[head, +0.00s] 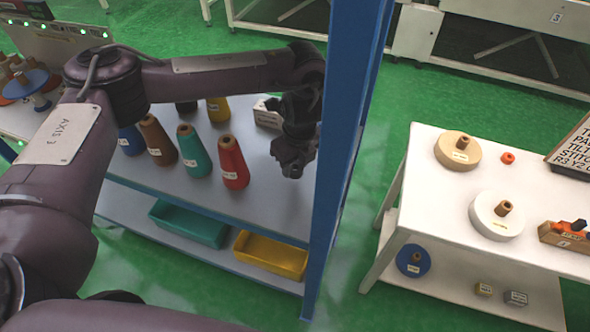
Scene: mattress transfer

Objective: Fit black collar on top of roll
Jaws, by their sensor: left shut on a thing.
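My left gripper (294,160) hangs over the right end of the grey shelf top (245,205), close to the blue post. It is shut on a dark thing at its fingertips. The gripper is dark too, so I cannot make out whether this is the black collar. No black collar shows clearly elsewhere. Wound cones stand upright on the shelf: a red one (233,162) just left of the gripper, then a teal one (193,151) and a brown one (158,140). I cannot tell which thing is the roll. My right gripper is not in view.
A blue post (343,130) rises just right of the gripper. Green (188,223) and yellow (271,255) bins are on the lower shelf. The white table (425,190) at right holds a tan disc (457,151) and a white disc (495,216). Green floor lies between.

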